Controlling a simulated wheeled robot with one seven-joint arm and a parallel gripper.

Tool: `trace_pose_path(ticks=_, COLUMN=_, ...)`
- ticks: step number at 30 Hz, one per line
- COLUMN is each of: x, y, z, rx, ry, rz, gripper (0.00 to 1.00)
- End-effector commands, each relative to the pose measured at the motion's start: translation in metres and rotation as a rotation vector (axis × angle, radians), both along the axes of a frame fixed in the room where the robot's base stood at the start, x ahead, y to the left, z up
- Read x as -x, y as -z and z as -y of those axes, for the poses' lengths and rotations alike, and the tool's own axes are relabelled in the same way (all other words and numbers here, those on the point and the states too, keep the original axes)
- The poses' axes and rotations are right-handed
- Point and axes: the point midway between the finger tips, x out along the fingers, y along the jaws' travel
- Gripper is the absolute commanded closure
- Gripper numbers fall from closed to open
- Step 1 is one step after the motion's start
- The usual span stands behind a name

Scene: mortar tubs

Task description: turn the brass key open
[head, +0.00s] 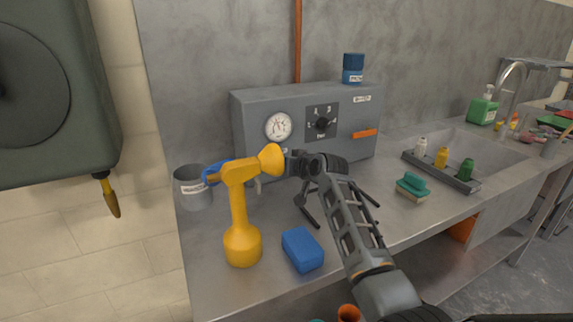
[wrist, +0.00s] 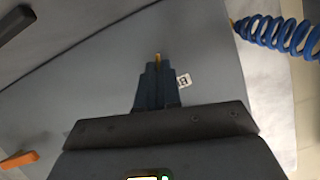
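My gripper (wrist: 157,88) points at the grey face of the control box (head: 250,115). In the wrist view its two dark fingers are close together, with a thin brass sliver, the brass key (wrist: 157,57), between their tips. The fingers look shut on it. Most of the key is hidden by the fingers, so its angle cannot be told. A small white label (wrist: 184,80) is beside the fingers. In the head view my gripper (head: 291,161) is at the lower front of the box, partly behind a yellow horn-shaped tool (head: 240,205), and the key cannot be made out.
The box carries a round gauge (head: 278,126), a black dial (head: 321,123) and an orange lever (head: 365,133). A blue coiled hose (wrist: 275,35) shows beside the box.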

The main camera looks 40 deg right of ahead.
Motion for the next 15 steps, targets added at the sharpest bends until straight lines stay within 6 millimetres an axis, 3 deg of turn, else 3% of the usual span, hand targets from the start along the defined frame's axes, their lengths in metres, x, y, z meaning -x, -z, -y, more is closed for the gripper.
trace_pose_path(ticks=15, x=-0.0044, y=-0.002, z=-0.0061, rx=0.222, ry=-0.007, rz=-0.058, gripper=1.0)
